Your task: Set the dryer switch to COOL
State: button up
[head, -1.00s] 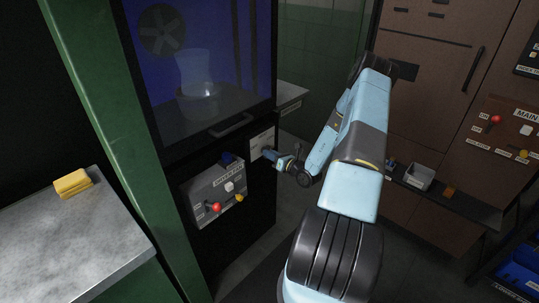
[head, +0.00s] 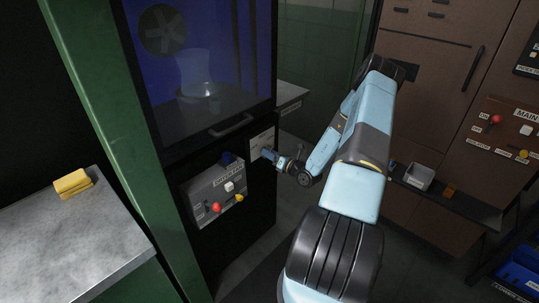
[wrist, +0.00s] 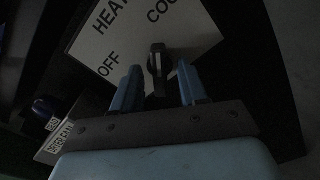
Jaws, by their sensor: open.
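The dryer switch, a dark upright knob (wrist: 158,68), stands on a pale label plate (wrist: 145,30) in the wrist view. The plate reads HEAT at upper left, OFF at lower left, and a word starting COO, cut off at the top. Which mark the knob points to I cannot tell. In the head view my gripper (head: 269,155) is at the plate (head: 262,141), and the knob is hidden.
Left of the plate is a grey panel (head: 205,190) with red, white, yellow and blue controls. Above is the glass-fronted cabinet (head: 200,70) with a handle (head: 232,126). A yellow sponge (head: 72,184) lies on the left counter (head: 70,240). A brown cabinet (head: 430,75) stands at right.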

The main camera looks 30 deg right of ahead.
jog(key=shift+v, duration=2.45)
jog(key=v, duration=1.4)
jog(key=s+a+r+n+g+y, duration=0.1)
jog(key=a+r+n+g+y, duration=0.2)
jog(key=a+r+n+g, duration=0.65)
jog(key=s+a+r+n+g+y, duration=0.1)
jog(key=a+r+n+g+y, duration=0.3)
jog(key=a+r+n, duration=0.95)
jog(key=s+a+r+n+t+h, duration=0.1)
jog(key=s+r+n+h, duration=0.5)
jog(key=s+r, duration=0.3)
jog(key=s+a+r+n+t+h, duration=0.1)
jog(key=s+r+n+h, duration=0.6)
jog(key=r, duration=0.7)
jog(key=s+a+n, duration=0.1)
jog(key=s+n, duration=0.1)
jog(key=shift+n, duration=0.3)
